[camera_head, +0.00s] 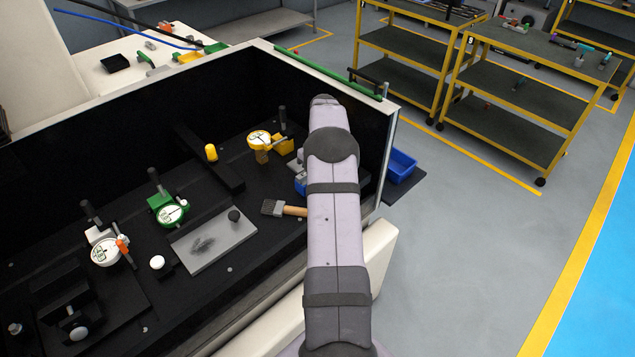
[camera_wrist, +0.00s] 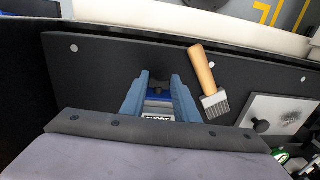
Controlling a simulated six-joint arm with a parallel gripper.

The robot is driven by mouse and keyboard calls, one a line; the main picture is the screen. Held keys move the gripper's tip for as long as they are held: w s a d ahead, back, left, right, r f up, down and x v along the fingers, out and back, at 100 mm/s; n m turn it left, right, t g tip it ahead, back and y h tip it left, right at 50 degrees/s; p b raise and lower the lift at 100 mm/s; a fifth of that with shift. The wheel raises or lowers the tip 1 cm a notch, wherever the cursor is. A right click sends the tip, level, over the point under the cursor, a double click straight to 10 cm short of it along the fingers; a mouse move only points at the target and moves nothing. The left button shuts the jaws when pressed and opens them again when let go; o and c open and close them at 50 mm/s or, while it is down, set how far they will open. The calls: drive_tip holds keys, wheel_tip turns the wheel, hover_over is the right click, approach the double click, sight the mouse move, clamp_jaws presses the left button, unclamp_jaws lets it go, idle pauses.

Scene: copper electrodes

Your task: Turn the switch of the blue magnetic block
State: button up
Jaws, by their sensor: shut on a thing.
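The blue magnetic block (camera_head: 299,186) stands on the black bench floor in the head view, just left of my arm and partly hidden by it. In the wrist view, part of the blue block (camera_wrist: 159,97) shows between the fingers of my gripper (camera_wrist: 158,84), with a dark switch at the fingertips. The fingers are shut on this switch, one on each side. My wrist housing hides the lower part of the block in the wrist view. Which way the switch points is too small to tell.
A brush with a wooden handle (camera_head: 293,210) lies close beside the block. A grey plate (camera_head: 214,240), a yellow dial gauge (camera_head: 259,140), a green gauge (camera_head: 168,212) and a white gauge (camera_head: 105,251) are farther left. The bench wall (camera_head: 384,150) stands close on the right.

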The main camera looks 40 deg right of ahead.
drive_tip(key=shift+w+d+y, duration=0.1)
drive_tip(key=shift+d+y, duration=0.25)
drive_tip(key=shift+y, duration=0.75)
drive_tip(key=o, duration=1.1)
